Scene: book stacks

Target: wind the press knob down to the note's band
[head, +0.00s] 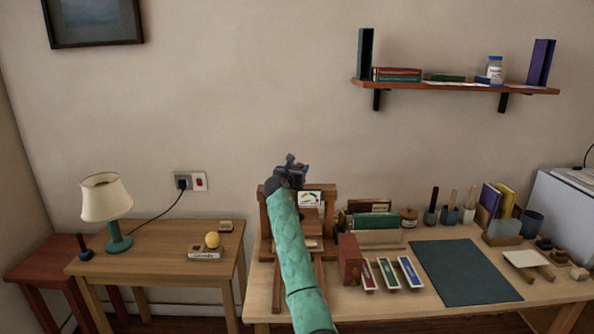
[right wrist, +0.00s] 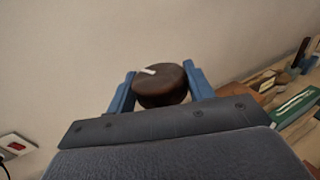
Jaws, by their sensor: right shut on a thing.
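The wooden press (head: 264,222) stands at the left end of the long table, largely hidden behind my right arm. Its knob (right wrist: 162,90) is a dark brown round cap with a white mark on top in the right wrist view. My right gripper (head: 291,162) is above the press, with its blue fingers on either side of the knob, shut on it. A small white note (head: 310,199) with coloured marks is on the front of the press, just right of my arm. Its bands are too small to read clearly. My left gripper is not in view.
A red-brown block (head: 350,260) and several slim books lie right of the press, before a dark green mat (head: 464,272). A lamp (head: 105,205) and a small scale-like item (head: 206,252) are on the left table. A shelf (head: 455,87) hangs above.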

